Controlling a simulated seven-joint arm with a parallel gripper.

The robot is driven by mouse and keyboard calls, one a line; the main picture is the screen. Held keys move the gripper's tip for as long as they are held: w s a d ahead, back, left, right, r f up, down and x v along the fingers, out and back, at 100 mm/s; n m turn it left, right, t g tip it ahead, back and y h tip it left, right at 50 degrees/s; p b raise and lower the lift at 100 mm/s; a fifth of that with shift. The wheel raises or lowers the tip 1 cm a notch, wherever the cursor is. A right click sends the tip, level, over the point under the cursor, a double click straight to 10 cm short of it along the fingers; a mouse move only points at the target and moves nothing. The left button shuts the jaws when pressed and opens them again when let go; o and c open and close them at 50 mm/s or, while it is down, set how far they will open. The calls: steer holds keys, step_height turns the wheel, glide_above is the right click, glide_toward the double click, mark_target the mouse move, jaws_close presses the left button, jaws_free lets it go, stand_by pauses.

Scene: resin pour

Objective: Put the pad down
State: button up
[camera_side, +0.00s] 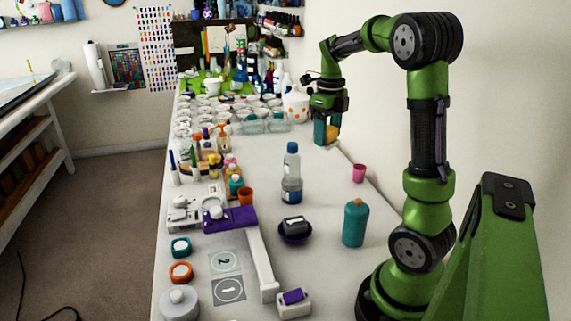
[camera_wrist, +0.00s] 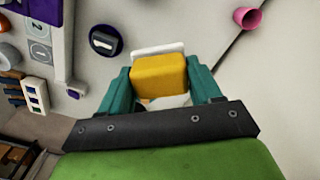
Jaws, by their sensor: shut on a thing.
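The pad is a yellow block, seen in the wrist view (camera_wrist: 160,76) between my two teal fingers. My gripper (camera_wrist: 161,84) is shut on it from both sides. A flat white piece (camera_wrist: 158,49) shows along the pad's far edge; I cannot tell if it belongs to the pad. In the side view my gripper (camera_side: 327,130) points down over the far right part of the table by the wall, with the yellow pad (camera_side: 332,134) partly hidden by a finger. I cannot tell whether the pad touches the surface below.
A pink cup (camera_side: 359,173), a clear bottle (camera_side: 291,178) and a teal bottle (camera_side: 355,224) stand nearer the camera. A purple bowl (camera_side: 295,238) holds a dark item. Several white cups (camera_side: 205,118) crowd the left. Bare table lies between gripper and clear bottle.

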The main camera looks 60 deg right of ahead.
steer(key=s+d+m, duration=0.3)
steer(key=s+d, duration=0.1)
steer(key=s, duration=0.2)
steer(key=f, duration=1.5)
steer(key=shift+w+d+f, duration=0.1)
steer(key=shift+w, duration=0.2)
steer(key=w+d, duration=0.3)
steer(key=d, duration=0.1)
steer(key=w+d+f, duration=0.1)
steer(key=w+d, duration=0.2)
steer(key=d, duration=0.1)
steer(key=w+d+f, duration=0.1)
steer(key=w+d, duration=0.2)
steer(key=d, duration=0.1)
steer(key=shift+w+d, duration=0.3)
steer(key=shift+w, duration=0.05)
steer(key=shift+f, duration=1.75)
steer(key=shift+f, duration=0.1)
steer(key=o, duration=1)
steer(key=shift+o, duration=0.2)
